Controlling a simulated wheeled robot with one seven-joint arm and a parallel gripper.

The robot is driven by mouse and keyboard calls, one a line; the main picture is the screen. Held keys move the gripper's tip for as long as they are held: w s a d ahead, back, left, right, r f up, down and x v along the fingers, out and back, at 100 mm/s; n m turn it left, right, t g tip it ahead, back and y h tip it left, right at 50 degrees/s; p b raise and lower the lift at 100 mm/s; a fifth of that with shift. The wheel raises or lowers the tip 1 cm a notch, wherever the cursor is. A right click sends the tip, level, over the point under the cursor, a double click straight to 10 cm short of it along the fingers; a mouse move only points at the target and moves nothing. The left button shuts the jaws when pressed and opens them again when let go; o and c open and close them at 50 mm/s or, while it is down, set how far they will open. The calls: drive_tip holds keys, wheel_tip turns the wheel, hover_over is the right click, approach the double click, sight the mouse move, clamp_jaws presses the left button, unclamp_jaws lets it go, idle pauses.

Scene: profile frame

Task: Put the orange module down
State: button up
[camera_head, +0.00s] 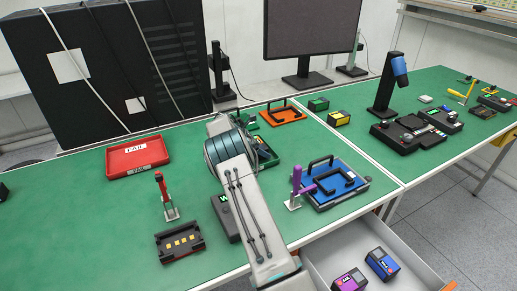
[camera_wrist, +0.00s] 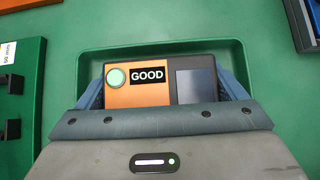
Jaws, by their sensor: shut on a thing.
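In the wrist view the orange module (camera_wrist: 140,96) has a green round button, a black GOOD label and a dark screen. My gripper (camera_wrist: 162,76) is shut on it, with one blue-grey finger at each side. A green tray (camera_wrist: 160,48) with a raised rim lies around the module in this view. I cannot tell whether the module touches the tray's floor. In the head view my arm hides the module and the gripper's fingertips; part of a green tray (camera_head: 268,158) shows just right of the arm.
A red FAIL tray (camera_head: 138,156) stands at the left. A blue case (camera_head: 335,188) and a purple-handled tool (camera_head: 297,182) stand right of my arm. An orange case (camera_head: 284,115) is behind. An open drawer (camera_head: 340,245) juts out in front. The left table area is mostly clear.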

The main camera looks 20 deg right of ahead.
drive_tip(key=shift+f, duration=0.1)
drive_tip(key=o, duration=0.8)
drive_tip(key=shift+f, duration=0.1)
